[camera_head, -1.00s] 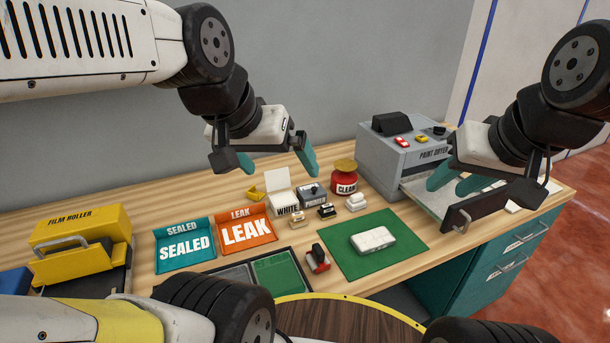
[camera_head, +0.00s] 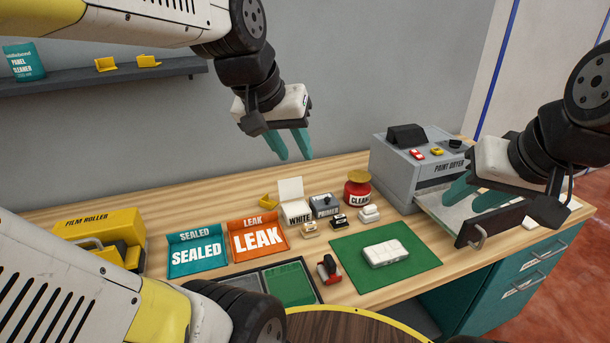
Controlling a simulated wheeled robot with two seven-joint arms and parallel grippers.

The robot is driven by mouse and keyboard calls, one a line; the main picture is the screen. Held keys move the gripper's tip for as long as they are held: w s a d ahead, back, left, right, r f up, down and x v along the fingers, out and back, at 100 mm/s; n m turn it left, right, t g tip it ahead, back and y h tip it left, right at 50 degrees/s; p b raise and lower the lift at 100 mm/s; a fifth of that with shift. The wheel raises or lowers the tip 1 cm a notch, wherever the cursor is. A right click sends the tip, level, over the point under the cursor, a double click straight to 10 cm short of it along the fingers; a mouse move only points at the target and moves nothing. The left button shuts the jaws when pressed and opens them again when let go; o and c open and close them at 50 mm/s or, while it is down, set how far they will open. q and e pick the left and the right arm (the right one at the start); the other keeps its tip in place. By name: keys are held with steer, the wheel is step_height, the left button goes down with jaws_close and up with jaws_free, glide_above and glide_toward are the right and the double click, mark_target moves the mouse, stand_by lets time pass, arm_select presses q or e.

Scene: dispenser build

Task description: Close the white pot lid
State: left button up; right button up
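The white pot (camera_head: 298,213), labelled WHITE, stands on the wooden bench. Its square white lid (camera_head: 290,189) stands upright, open at the back of the pot. My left gripper (camera_head: 293,144) is above and behind the pot, in the air and clear of the lid. Its two teal fingers point down, apart and with nothing between them. My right gripper (camera_head: 468,197) is at the right, by the drawer of the paint dryer. Its teal fingers are apart, with no object seen between them.
The grey primer pot (camera_head: 324,207) is close at the right of the white pot, with the red CLEAR jar (camera_head: 357,192) beyond. Small stamp-like pieces (camera_head: 339,221) stand in front. The paint dryer (camera_head: 410,168) has its drawer out. A green mat (camera_head: 412,254) holds a white block (camera_head: 384,252).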

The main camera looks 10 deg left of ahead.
arm_select(q)
steer(key=shift+n+g, duration=0.4)
steer(key=shift+n, duration=0.2)
steer(key=w, duration=0.3)
steer(key=w+a+r, duration=0.1)
steer(key=w, duration=0.2)
steer(key=w+a, duration=0.1)
steer(key=w, duration=0.2)
steer(key=shift+w+a+r, duration=0.2)
steer(key=shift+a, duration=0.05)
jaws_close()
steer(key=n+g+y, duration=0.2)
steer(key=n+g, duration=0.1)
glide_above(290, 188)
step_height(290, 188, down, 9)
steer(key=w+a+f+n+g, duration=0.1)
steer(key=w+a+f+n, duration=0.15)
steer(key=w+f, duration=0.65)
steer(key=s+f, duration=0.4)
steer(key=f, duration=0.7)
steer(key=shift+s+d+f+m, duration=0.25)
steer(key=shift+s+d+m, duration=0.1)
steer(key=shift+m, duration=0.1)
